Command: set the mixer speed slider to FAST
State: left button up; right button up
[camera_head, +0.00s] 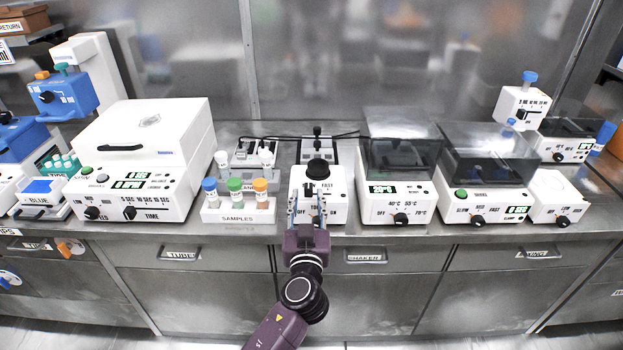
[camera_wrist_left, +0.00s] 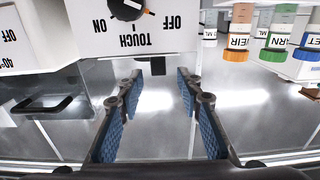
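The mixer is a white box (camera_head: 338,208) in the middle of the bench, with a black cup (camera_head: 317,168) on top and a FAST label. Its front reads TOUCH, ON and OFF around a black knob, upside down in the left wrist view (camera_wrist_left: 125,8). My left gripper (camera_head: 306,205) is in front of the mixer. Its two blue-padded fingers are apart in the left wrist view (camera_wrist_left: 160,75). A small dark tab (camera_wrist_left: 154,65) shows between the fingertips at the box's edge; I cannot tell for sure that it is the slider. The slider's setting is hidden in the head view.
A samples rack (camera_head: 238,213) with capped tubes stands close to the left of the mixer. A white heater with a dark lid (camera_head: 396,205) stands close to the right. A small device (camera_head: 318,143) sits behind. Drawers (camera_head: 366,256) lie below the bench edge.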

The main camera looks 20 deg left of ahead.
aim_at(309, 191)
pick_arm(q)
jog(key=shift+p+x, duration=0.4)
jog(key=shift+x, duration=2.25)
jog(key=shift+d, duration=0.1)
grip_shut()
jog(key=shift+f, duration=0.1)
